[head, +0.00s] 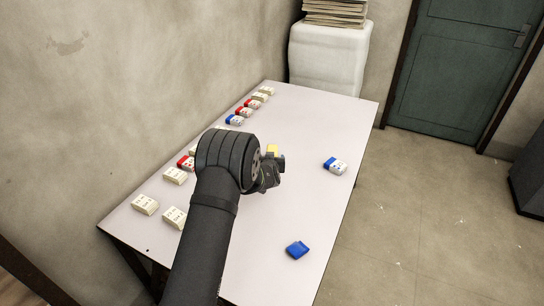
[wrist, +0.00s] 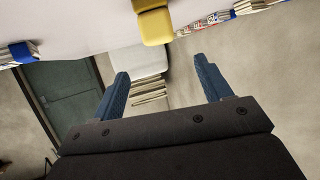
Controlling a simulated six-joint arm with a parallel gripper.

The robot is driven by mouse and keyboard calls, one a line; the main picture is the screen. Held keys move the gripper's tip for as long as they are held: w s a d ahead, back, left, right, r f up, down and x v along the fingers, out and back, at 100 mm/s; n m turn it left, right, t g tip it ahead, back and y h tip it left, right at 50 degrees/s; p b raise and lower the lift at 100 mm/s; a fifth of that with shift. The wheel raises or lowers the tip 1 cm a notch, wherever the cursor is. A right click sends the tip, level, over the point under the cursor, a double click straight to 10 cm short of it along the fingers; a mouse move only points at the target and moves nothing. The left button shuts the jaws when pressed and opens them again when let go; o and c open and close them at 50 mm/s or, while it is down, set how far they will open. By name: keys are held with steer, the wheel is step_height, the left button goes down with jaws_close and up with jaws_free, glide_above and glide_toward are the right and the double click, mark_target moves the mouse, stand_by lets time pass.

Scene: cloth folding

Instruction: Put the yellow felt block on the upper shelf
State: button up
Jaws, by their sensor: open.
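The yellow felt block (head: 272,149) shows on the table just beyond my gripper (head: 273,168) in the head view, partly hidden by it. In the wrist view the yellow block (wrist: 154,24) is at the top middle, resting on the pale table surface. My gripper (wrist: 161,68) is open and empty in the wrist view, its two blue fingers apart. The block lies beyond the fingertips, not between them. No shelf shows in either view.
A plain blue block (head: 297,250) lies near the table's right edge, and a blue-and-white block (head: 335,166) farther back. Several white, red and blue labelled blocks line the wall side, such as a white one (head: 145,205). A covered white stand (head: 328,55) with stacked sheets is behind the table (head: 318,110).

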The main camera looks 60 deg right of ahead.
steer(key=shift+n, duration=0.3)
steer(key=n, duration=3.5)
glide_toward(272, 149)
steer(key=shift+x, duration=5.15)
steer(key=c, duration=1.1)
